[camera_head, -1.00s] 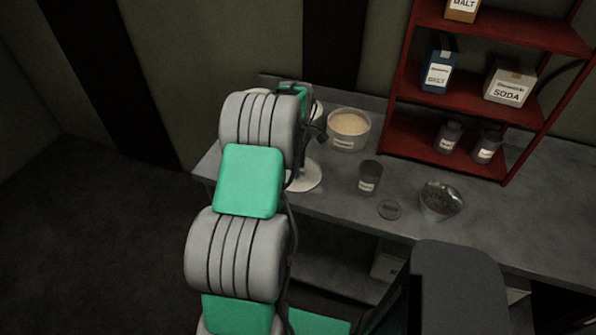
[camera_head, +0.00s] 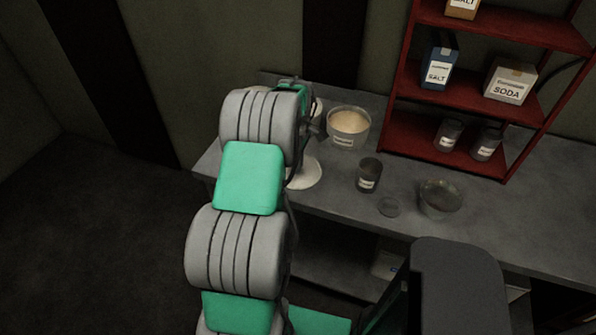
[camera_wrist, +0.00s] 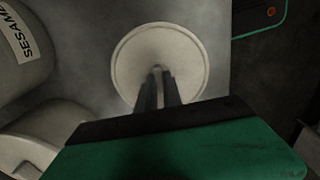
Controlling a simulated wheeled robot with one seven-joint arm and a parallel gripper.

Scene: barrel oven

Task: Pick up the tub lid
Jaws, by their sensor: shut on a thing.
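The tub lid (camera_wrist: 160,55) is a pale round disc with a raised rim, filling the upper middle of the wrist view. My gripper (camera_wrist: 158,76) is shut on a small upright grip at the lid's middle. In the head view a white disc, which looks like the same lid (camera_head: 306,174), shows at the counter's left part, partly covered by my arm. My fingertips are hidden there. I cannot tell whether the lid touches the counter.
In the wrist view a tub labelled SESAME (camera_wrist: 22,45) stands close on the left. On the counter (camera_head: 480,215) are a labelled tub of pale contents (camera_head: 348,128), a dark jar (camera_head: 368,176), a small disc (camera_head: 388,207) and a glass bowl (camera_head: 440,200). A red shelf (camera_head: 455,92) stands behind.

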